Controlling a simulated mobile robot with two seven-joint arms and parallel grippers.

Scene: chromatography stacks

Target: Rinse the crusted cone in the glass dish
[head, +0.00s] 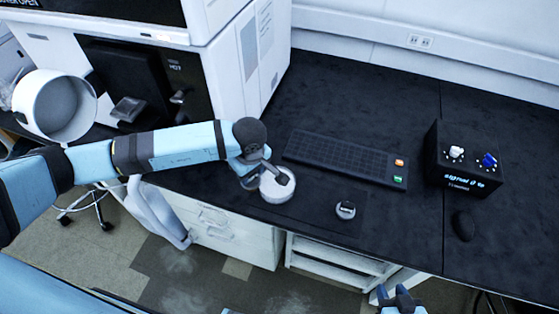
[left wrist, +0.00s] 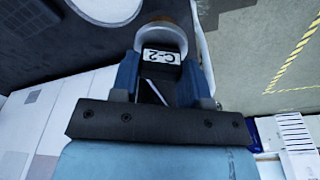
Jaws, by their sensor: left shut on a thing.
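My left gripper (head: 268,174) is over a round, whitish dish (head: 278,194) near the bench's front edge. In the left wrist view the left gripper (left wrist: 163,85) is shut on a dark holder labelled C-2 (left wrist: 161,56), with a pale, rounded part (left wrist: 162,36) at its far end. I take this to be the cone; its crust cannot be made out. In the head view the arm partly hides it, and I cannot tell whether it touches the dish. A small round, labelled piece (head: 346,210) stands on the mat to the right. My right gripper (head: 400,297) is open and empty at the bottom edge.
A dark keyboard (head: 345,158) lies behind the dish. A black box (head: 463,170) with white and blue knobs stands at right, with a mouse (head: 463,225) before it. A white instrument (head: 248,60) stands at back left. The bench's far right is clear.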

